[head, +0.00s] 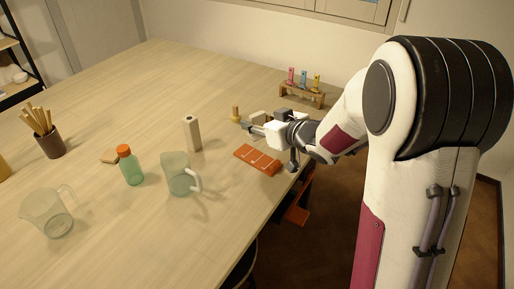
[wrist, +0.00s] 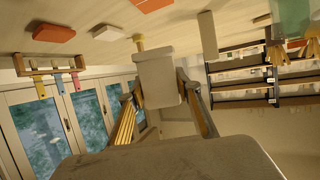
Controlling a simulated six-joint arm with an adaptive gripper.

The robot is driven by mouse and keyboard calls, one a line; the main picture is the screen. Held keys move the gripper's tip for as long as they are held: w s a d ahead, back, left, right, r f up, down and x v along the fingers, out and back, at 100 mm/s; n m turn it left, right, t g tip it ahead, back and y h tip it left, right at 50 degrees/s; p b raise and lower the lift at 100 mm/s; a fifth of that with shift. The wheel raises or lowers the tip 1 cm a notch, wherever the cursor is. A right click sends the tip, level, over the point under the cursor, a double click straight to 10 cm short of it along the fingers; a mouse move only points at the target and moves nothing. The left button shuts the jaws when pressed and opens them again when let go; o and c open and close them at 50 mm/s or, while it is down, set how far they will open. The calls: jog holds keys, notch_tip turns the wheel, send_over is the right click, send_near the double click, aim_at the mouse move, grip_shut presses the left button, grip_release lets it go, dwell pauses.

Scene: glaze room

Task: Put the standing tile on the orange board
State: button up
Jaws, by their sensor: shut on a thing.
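My gripper (head: 268,130) reaches in from the right and is in the air over the table, just behind the orange board (head: 257,160) in the head view. In the wrist view my gripper (wrist: 160,95) is shut on a pale beige tile (wrist: 157,76), its two fingers along the tile's sides. The orange board lies flat near the table's right edge, with pale lines across it. No tile shows on its visible top. The tile's exact height above the table is hard to tell.
A small peg (head: 236,114) stands behind the board. A tall beige block (head: 192,133), a jug (head: 178,173) and an orange-capped bottle (head: 130,165) stand to the left. A wooden rack (head: 303,95) is behind. In the wrist view another orange slab (wrist: 53,33) lies near a pale piece (wrist: 108,32).

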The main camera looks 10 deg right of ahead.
aim_at(262, 138)
jog(key=shift+f, duration=2.45)
jog(key=shift+f, duration=0.1)
jog(key=shift+f, duration=1.75)
jog(key=shift+f, duration=0.1)
jog(key=o, duration=1.2)
jog(key=shift+v, duration=6.05)
